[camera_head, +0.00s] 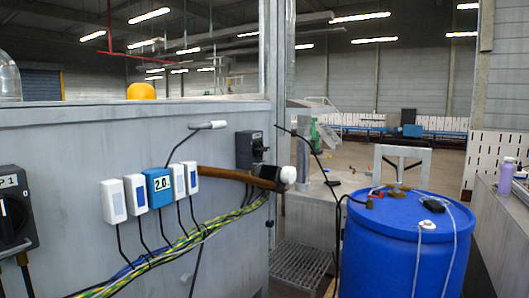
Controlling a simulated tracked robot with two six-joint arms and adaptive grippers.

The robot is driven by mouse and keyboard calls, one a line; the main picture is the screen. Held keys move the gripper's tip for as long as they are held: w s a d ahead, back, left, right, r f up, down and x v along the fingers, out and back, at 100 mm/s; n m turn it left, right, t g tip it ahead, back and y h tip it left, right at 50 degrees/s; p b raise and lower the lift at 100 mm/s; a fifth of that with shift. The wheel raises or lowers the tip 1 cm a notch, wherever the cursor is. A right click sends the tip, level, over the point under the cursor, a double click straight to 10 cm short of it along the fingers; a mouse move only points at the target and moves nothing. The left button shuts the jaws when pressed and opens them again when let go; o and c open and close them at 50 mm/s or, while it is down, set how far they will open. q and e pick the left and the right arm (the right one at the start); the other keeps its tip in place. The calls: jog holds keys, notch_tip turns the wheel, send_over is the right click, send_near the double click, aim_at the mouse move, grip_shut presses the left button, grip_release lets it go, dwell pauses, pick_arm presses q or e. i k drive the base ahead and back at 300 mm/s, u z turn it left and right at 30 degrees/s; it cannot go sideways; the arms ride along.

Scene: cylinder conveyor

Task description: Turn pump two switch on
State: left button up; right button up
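A dark switch box (250,149) with a black rotary knob is mounted near the right end of the grey panel wall. Its label is not readable from here, so I cannot tell whether it is pump two, and its knob position is unclear. Another dark switch box (16,212) with a black knob is cut off by the left edge; its label ends in "P 1". Neither of my grippers is in view.
A brown bar with a black and white end (288,174) juts out below the far switch box. White and blue modules (159,187) with cables line the panel. A blue barrel (385,250) stands at right, and a purple bottle (506,177) on a ledge.

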aim_at(259, 150)
jog(key=z, duration=0.85)
jog(key=i, duration=1.35)
jog(key=u, duration=2.2)
jog(key=k, duration=0.8)
jog(key=u, duration=0.05)
